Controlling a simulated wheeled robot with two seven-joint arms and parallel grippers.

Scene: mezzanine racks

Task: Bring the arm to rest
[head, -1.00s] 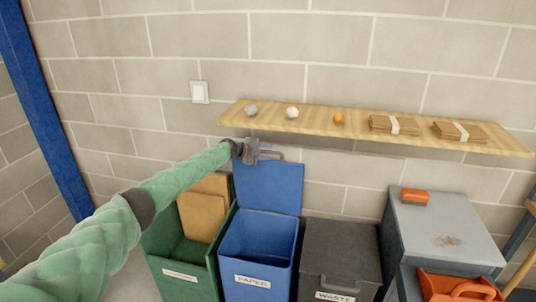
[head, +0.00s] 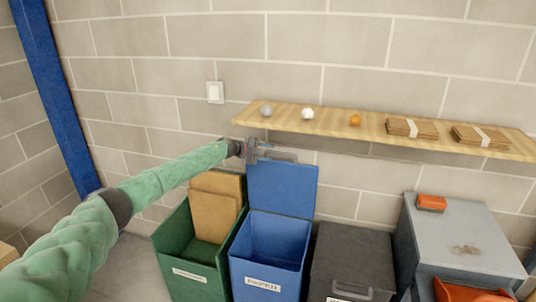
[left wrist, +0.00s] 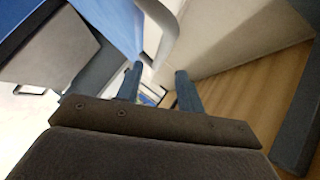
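My left arm (head: 100,220), in a green sleeve, reaches in from the left in the head view. My left gripper (head: 262,150) is at the upper left of the raised lid (head: 282,188) of the blue paper bin (head: 268,248), close to the lid's grey handle (head: 284,156). In the left wrist view the two fingers (left wrist: 158,80) stand apart with nothing held between them. The grey handle (left wrist: 163,25) shows just beyond the fingertips; I cannot tell if they touch it. My right gripper is in neither view.
A wooden shelf (head: 330,124) above holds two balls, an orange item and bundled cardboard. A green bin (head: 185,255) with cardboard stands left, a dark waste bin (head: 352,255) right. A grey cabinet (head: 455,235) carries an orange block (head: 431,202).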

